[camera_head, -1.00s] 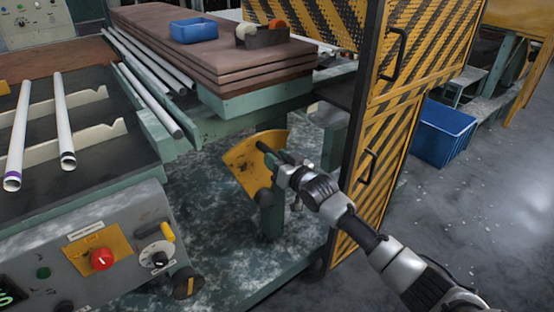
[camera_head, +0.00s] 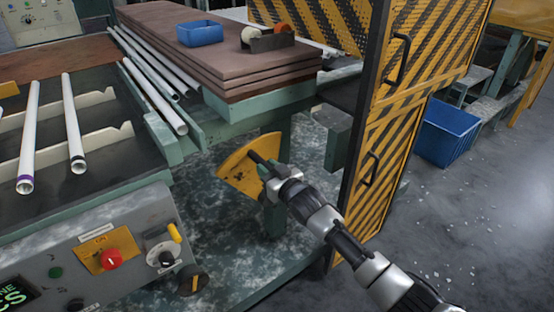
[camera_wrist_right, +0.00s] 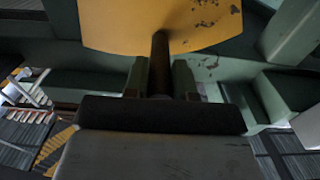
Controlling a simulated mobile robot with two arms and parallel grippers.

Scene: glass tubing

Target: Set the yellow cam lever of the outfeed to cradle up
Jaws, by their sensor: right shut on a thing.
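The yellow cam lever is a worn, fan-shaped yellow plate (camera_head: 238,172) with a dark rod handle (camera_head: 258,159), on a green post (camera_head: 274,218) beside the machine. My right gripper (camera_head: 270,170) is shut on the dark handle, its arm reaching in from the lower right. In the right wrist view the rod (camera_wrist_right: 160,62) runs up from between the fingers to the yellow plate (camera_wrist_right: 150,22). The gripper hides the rod's near end and part of the plate's right side. My left gripper is not in view.
A black-and-yellow striped guard door (camera_head: 385,165) stands close to the right of my arm. A control panel (camera_head: 130,240) with a red button is at lower left. Pale tubes (camera_head: 74,125) lie on the rack. A blue bin (camera_head: 447,132) stands on the floor.

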